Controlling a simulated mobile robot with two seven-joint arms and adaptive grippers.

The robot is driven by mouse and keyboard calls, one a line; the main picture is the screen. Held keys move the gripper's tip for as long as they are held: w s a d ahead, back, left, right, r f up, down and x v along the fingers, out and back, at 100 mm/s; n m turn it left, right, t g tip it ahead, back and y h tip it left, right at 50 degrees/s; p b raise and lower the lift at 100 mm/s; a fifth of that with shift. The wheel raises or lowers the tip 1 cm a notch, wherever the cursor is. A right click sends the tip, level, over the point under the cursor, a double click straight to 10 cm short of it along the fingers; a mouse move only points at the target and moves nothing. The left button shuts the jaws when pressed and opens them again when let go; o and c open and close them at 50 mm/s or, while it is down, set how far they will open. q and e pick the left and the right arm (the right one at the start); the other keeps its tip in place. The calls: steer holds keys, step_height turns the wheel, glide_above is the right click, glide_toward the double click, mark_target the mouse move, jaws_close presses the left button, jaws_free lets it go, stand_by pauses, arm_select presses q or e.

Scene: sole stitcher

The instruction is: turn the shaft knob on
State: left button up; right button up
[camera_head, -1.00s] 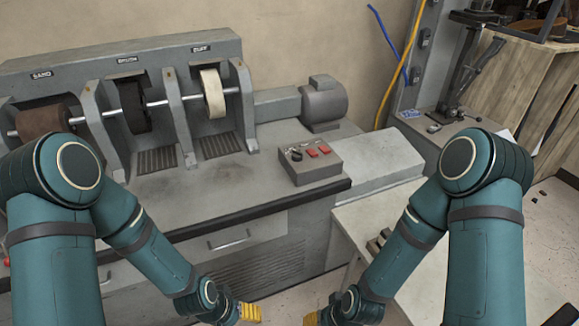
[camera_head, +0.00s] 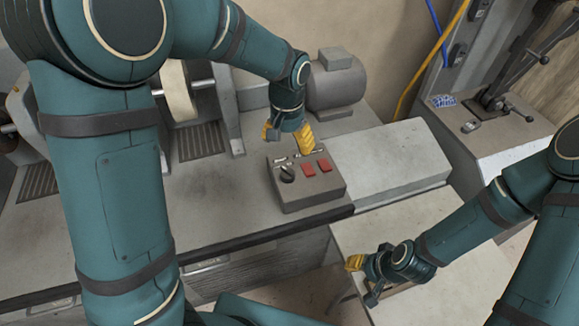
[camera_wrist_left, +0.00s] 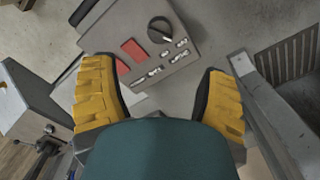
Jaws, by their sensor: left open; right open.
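The control box (camera_head: 308,195) sits on the machine bench and carries a round black shaft knob (camera_head: 287,174) at its left and two red switches (camera_head: 316,167) to the right. In the left wrist view the black knob (camera_wrist_left: 160,30) shows at the top, beyond the fingertips and between their lines. My left gripper (camera_head: 287,140) is open and empty, with yellow fingers pointing down just behind the control box, apart from the knob. Its fingers show in the left wrist view (camera_wrist_left: 155,90). My right gripper (camera_head: 362,278) is open and empty over the pale table at the lower right.
A motor (camera_head: 335,85) stands behind my left gripper. A grey raised cover (camera_head: 395,160) lies right of the box. A pale wheel (camera_head: 179,90) and its supports stand to the left. The bench front of the box is clear.

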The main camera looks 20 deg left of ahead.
mark_target(288, 170)
arm_select(q)
step_height(288, 170, down, 12)
steer(key=shift+f+b, duration=0.1)
steer(key=shift+b, duration=1.15)
steer(key=c, duration=1.2)
